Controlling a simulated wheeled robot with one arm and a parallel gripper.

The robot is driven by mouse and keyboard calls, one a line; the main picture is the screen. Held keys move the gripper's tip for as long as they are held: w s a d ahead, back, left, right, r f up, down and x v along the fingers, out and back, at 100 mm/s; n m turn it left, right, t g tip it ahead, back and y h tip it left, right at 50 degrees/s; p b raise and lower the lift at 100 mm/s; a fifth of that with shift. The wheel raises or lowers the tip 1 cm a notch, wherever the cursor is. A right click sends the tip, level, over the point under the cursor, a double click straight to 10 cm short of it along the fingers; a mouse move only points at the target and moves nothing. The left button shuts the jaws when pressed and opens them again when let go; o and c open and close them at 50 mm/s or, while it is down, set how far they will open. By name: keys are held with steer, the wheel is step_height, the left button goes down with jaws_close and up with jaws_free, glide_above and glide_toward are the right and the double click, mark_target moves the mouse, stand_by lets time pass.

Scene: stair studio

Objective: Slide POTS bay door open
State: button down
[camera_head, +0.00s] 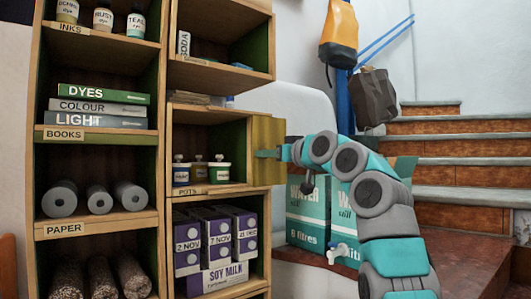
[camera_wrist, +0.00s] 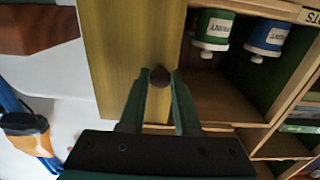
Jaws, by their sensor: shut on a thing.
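The POTS bay (camera_head: 212,148) is in the right column of the shelf unit, with its label (camera_head: 187,191) on the lower edge. Its sliding door (camera_head: 267,135), a plain yellow-green panel, stands at the bay's right side and sticks out past the unit's edge. The bay's left and middle are uncovered, and small pots (camera_head: 219,170) with green and blue bands show inside. My gripper (camera_head: 268,154) is at the door's face. In the wrist view, my gripper (camera_wrist: 159,80) is shut on the door's round dark knob (camera_wrist: 159,76). The knob is hidden in the head view.
Purple soy milk cartons (camera_head: 215,240) fill the bay below. Teal and white water boxes (camera_head: 307,215) stand right of the unit, behind my arm. Stairs (camera_head: 450,165) rise at the right. A yellow bag (camera_head: 339,35) and a dark bag (camera_head: 371,97) hang above.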

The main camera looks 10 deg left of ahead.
steer(key=c, duration=0.6)
jaws_free()
steer(key=shift+b+v, duration=1.25)
steer(key=shift+v, duration=2.7)
steer(key=shift+w, duration=0.1)
